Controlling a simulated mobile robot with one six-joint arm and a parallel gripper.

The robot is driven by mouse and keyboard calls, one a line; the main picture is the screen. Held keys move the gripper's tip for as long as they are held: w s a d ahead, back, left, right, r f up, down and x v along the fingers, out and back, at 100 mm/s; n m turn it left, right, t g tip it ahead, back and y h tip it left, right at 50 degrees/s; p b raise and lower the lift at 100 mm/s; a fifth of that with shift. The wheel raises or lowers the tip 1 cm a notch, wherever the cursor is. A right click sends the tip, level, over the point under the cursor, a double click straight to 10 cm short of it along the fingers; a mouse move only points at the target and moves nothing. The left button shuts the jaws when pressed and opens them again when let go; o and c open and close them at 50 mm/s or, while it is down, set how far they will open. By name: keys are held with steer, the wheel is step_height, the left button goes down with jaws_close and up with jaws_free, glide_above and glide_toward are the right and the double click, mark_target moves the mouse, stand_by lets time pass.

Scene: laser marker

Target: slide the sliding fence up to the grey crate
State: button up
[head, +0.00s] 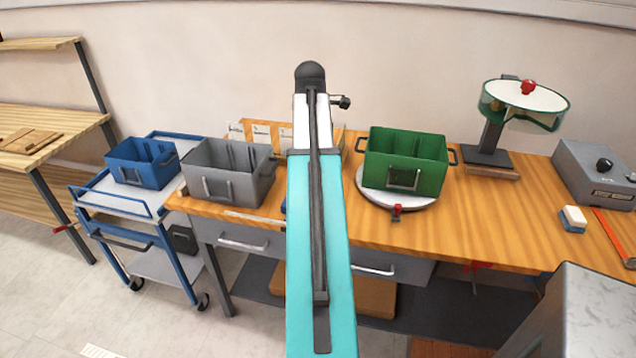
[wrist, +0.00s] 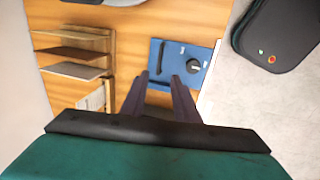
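The grey crate (head: 229,172) stands on the left part of the wooden bench, with a handle on its front. I cannot surely pick out the sliding fence. A blue block with a dark bar and a round knob (wrist: 194,66) lies on the bench in the wrist view. In the head view only a small blue edge (head: 284,206) shows beside my arm, right of the grey crate. My gripper (wrist: 159,76) is open and empty, its two dark fingers apart over the blue block's near side. In the head view my arm hides what lies behind it.
A green crate (head: 405,165) stands on a round turntable (head: 370,192) to the right. A blue crate (head: 142,163) sits on a cart (head: 100,195) at left. A paper rack (wrist: 70,55) stands at the bench's back. A pale strip (head: 255,218) lies along its front edge.

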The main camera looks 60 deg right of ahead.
steer(key=shift+w+d+f+p, duration=0.1)
steer(key=shift+d+f+p, duration=0.35)
steer(key=shift+f, duration=1.75)
steer(key=shift+w+d+f+p, duration=0.15)
steer(key=shift+d+f+p, duration=0.3)
steer(key=shift+f, duration=1.7)
steer(key=shift+w+d+f+p, duration=0.1)
steer(key=shift+d+f+p, duration=0.3)
steer(key=shift+f, duration=1.8)
jaws_close()
steer(key=shift+a, duration=0.1)
